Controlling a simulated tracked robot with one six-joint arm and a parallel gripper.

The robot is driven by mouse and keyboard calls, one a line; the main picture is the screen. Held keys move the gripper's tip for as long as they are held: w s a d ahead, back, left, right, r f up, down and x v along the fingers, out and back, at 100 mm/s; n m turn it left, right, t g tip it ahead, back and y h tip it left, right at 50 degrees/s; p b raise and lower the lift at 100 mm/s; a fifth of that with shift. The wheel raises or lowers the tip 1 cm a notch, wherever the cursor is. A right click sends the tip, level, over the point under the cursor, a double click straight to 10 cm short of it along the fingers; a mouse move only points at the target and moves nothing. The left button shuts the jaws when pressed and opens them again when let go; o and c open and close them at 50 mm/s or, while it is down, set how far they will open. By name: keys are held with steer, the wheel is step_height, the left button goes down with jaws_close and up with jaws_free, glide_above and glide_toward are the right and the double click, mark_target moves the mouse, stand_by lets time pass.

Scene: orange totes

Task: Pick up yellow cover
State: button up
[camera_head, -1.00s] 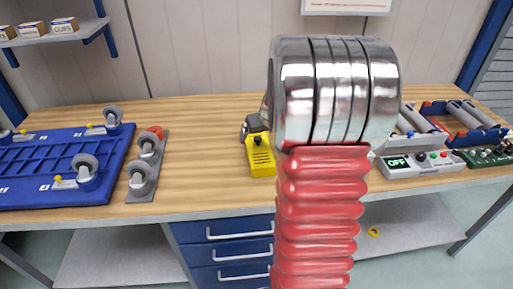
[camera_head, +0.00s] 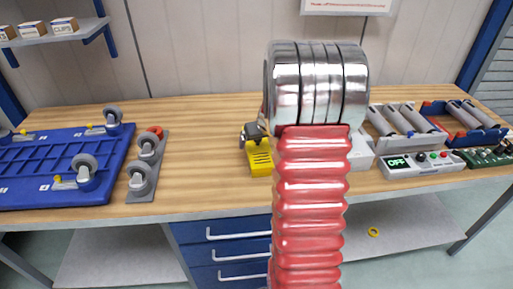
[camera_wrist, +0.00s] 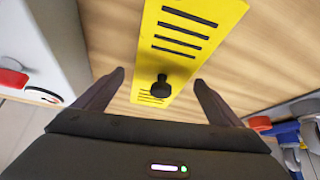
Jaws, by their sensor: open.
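The yellow cover (camera_head: 257,160) lies on the wooden bench in the head view, just left of my red and silver arm, which hides part of its surroundings. In the wrist view the yellow cover (camera_wrist: 192,45) is a flat plate with black slots and a black knob (camera_wrist: 160,88). My gripper (camera_wrist: 159,78) is open, with one dark finger on each side of the knob and a gap to it on both sides. The fingers hold nothing. Whether they are level with the knob is hard to tell. In the head view my gripper is mostly hidden behind the arm.
A blue tray (camera_head: 50,165) and a grey caster plate (camera_head: 141,192) stand on the left. A control box reading OFF (camera_head: 420,165), a green board (camera_head: 487,157) and racks of grey cylinders (camera_head: 405,121) stand on the right. The bench (camera_head: 200,160) left of the cover is clear.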

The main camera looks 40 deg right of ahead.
steer(key=shift+w+d+f, duration=0.15)
steer(key=shift+w+f, duration=0.15)
steer(key=shift+f, duration=0.2)
steer(key=shift+c, duration=0.4)
steer(key=c, duration=1.2)
steer(key=shift+r, duration=0.15)
steer(key=c, duration=0.3)
step_height(320, 180, up, 18)
